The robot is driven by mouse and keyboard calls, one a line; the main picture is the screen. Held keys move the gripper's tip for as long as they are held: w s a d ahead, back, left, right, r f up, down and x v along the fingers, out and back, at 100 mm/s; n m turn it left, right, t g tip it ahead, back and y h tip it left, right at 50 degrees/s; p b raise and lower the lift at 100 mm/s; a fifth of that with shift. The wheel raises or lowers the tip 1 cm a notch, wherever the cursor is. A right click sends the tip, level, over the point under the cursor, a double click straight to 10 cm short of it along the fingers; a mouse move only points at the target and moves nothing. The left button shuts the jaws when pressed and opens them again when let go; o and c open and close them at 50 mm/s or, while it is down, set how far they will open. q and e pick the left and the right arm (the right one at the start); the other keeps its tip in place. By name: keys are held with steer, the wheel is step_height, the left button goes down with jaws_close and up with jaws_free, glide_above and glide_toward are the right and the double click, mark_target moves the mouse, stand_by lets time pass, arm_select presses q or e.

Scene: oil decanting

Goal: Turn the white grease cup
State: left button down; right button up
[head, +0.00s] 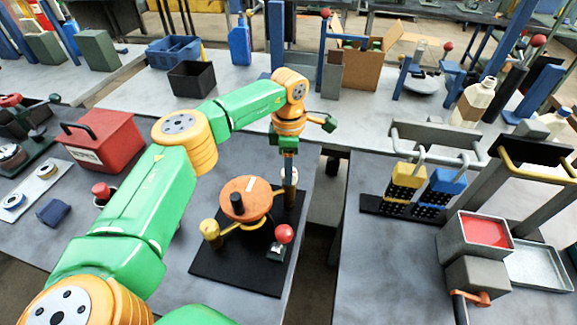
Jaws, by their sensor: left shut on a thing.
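The white grease cup (289,181) is a small cream cylinder at the back right of a black base plate (225,273). My left gripper (289,168) points straight down and is shut on it from above. Its fingers hide the cup's top. On the same plate stand an orange disc (243,189) with a black knob, a brass cup (211,231) at the left and a red ball knob (284,233) at the front right. My right gripper does not show.
A red toolbox (103,140) stands to the left on the bench. A gap divides this bench from the right one, which holds yellow (407,181) and blue padlocks (447,186) and a grey box with red contents (485,229). A black bin (192,80) stands behind.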

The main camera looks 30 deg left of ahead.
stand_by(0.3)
arm_select(q)
steer(key=shift+c, duration=1.5)
jaws_free()
steer(key=shift+d, duration=0.1)
steer(key=shift+w+r, duration=0.1)
steer(key=shift+r, duration=0.05)
step_height(320, 180, up, 6)
steer(key=shift+r+b, duration=0.1)
steer(key=shift+b, duration=0.75)
steer(key=shift+r, duration=0.35)
steer(key=shift+f, duration=0.1)
